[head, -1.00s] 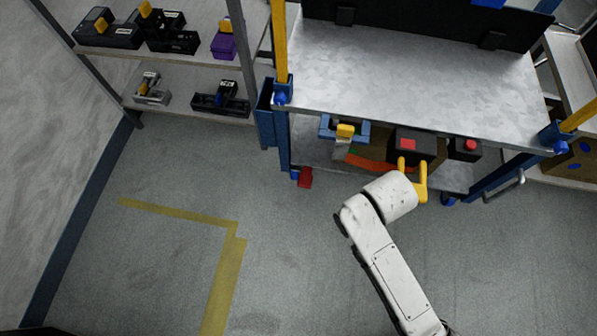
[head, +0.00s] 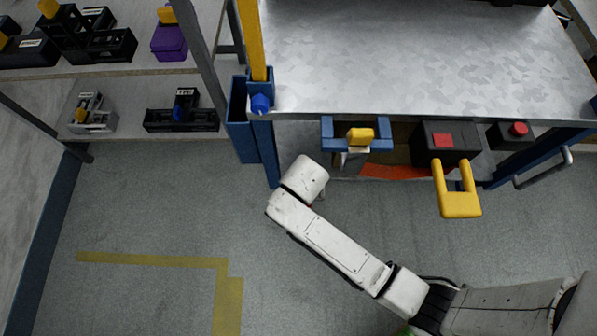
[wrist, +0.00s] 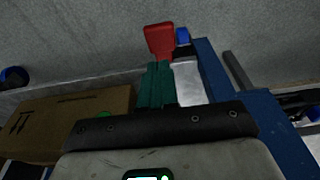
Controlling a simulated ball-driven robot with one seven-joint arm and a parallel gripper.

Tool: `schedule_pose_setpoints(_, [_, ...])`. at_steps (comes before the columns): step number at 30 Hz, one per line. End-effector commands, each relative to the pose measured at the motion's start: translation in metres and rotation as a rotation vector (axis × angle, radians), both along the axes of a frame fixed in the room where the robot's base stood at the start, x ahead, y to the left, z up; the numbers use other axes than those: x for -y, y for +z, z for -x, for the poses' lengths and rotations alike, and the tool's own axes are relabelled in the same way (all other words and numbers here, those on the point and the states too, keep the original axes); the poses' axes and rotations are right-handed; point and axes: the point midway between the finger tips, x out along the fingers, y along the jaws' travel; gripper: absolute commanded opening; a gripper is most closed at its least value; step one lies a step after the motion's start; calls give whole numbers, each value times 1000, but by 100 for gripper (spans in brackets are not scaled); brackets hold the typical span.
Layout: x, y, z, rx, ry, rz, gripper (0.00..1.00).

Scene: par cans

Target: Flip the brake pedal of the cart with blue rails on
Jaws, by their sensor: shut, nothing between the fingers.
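The cart (head: 420,60) has a grey metal top, blue corner posts (head: 265,150) and a yellow upright at its left corner. Its red brake pedal (wrist: 159,40) shows in the wrist view, low beside a blue post (wrist: 262,115). My gripper (wrist: 156,66) has dark green fingers closed together, holding nothing. The fingertips point at the pedal and overlap its lower end in the picture; I cannot tell whether they touch. In the head view my arm's end link covers the gripper and nearly all of the pedal by the cart's left front post.
A yellow-handled black box (head: 445,142), a blue bracket with a yellow knob (head: 360,136) and a red-button box (head: 512,136) sit at the cart's front. A cardboard box (wrist: 70,120) shows in the wrist view. A shelf rack stands left. The floor in front left is clear.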

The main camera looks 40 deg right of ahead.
Motion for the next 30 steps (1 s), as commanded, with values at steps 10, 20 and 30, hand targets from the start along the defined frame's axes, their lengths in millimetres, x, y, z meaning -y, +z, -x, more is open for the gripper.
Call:
schedule_pose_setpoints(10, [0, -1, 0, 0, 0, 0, 0])
schedule_pose_setpoints(20, [4, -44, -6, -2, 0, 1, 0])
schedule_pose_setpoints(30, [10, -91, -13, -1, 0, 1, 0])
